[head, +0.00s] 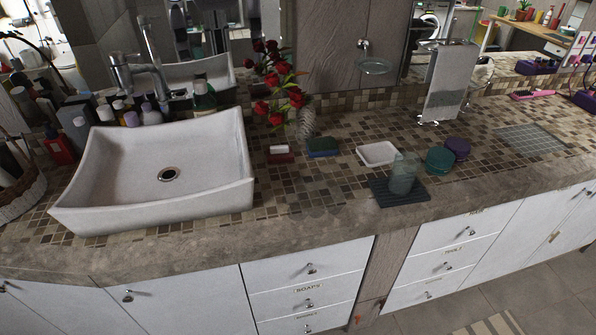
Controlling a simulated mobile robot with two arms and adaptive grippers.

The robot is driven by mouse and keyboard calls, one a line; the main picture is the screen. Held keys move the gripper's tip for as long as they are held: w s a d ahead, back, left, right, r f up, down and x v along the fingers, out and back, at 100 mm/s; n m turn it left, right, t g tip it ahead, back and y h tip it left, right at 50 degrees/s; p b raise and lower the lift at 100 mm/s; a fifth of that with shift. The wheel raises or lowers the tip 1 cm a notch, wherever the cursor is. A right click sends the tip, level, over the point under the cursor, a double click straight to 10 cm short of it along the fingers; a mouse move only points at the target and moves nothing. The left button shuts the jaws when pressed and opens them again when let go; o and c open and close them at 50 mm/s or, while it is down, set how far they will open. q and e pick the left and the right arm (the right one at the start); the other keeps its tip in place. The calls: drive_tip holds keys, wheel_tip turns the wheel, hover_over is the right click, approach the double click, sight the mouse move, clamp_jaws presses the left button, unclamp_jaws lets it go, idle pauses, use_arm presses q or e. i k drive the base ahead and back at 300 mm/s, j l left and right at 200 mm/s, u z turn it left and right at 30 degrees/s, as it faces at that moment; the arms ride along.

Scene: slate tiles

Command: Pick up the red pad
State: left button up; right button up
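A small flat red pad (281,158) lies on the mosaic counter to the right of the white sink. A small white block (278,149) shows at its back edge and appears to rest on it. The pad lies left of a blue and green sponge-like block (322,147), with a small gap between them. Neither of my grippers is in the head view.
The white basin (230,190) takes up the counter's left. Red flowers (277,90) stand behind the pad. To the right are a white dish (377,154), a glass (403,178) on a dark mat (385,197), and two round containers (439,160). Counter before the pad is clear.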

sight(281, 154)
drive_tip(key=i+l+u, duration=0.15)
drive_tip(key=l+u, duration=0.25)
drive_tip(key=i+l+u, duration=0.1)
drive_tip(key=l+u, duration=0.7)
drive_tip(key=i+j, duration=0.05)
drive_tip(key=j, duration=0.05)
